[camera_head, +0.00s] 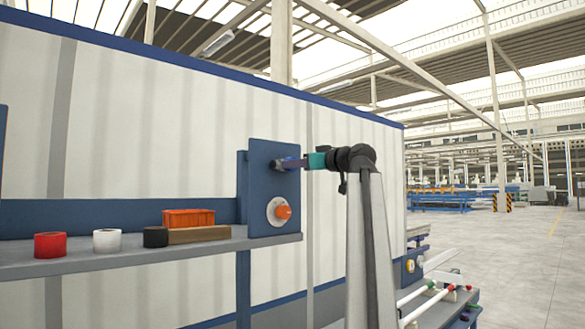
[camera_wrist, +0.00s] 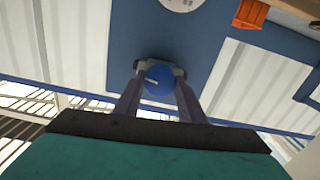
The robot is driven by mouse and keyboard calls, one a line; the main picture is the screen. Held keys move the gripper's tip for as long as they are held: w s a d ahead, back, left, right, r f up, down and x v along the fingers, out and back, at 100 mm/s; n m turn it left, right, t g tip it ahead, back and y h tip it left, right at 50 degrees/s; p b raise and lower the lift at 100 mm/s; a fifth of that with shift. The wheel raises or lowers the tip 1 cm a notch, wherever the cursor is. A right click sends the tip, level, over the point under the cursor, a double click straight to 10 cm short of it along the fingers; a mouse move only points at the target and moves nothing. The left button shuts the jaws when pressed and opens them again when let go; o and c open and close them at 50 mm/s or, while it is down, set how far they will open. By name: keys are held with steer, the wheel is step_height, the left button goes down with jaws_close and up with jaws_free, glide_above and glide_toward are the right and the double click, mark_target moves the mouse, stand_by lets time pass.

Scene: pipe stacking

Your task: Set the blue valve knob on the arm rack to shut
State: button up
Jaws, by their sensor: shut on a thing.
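The blue valve knob (camera_wrist: 160,84) is round, with a short white mark on its face that lies toward the left side in the wrist view. It sits on the upright blue panel (camera_head: 258,190) at the rack's right end. My gripper (camera_wrist: 160,74) has one finger on each side of the knob and is shut on it. In the head view my gripper (camera_head: 283,164) reaches the upper part of the panel from the right and hides most of the knob.
An orange knob (camera_head: 284,212) on a pale round dial is just below. The shelf (camera_head: 130,258) at left holds a red roll (camera_head: 50,246), a white roll (camera_head: 107,240), a black roll (camera_head: 155,237), a wooden block (camera_head: 200,235) and an orange bin (camera_head: 188,218). Floor at right is open.

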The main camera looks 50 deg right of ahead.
steer(key=shift+a+f+m+b, duration=0.15)
steer(key=shift+m+b, duration=0.15)
steer(key=shift+m, duration=3.7)
steer(key=shift+f+m+b, duration=0.1)
steer(key=shift+m+b, duration=0.15)
steer(key=shift+m, duration=3.75)
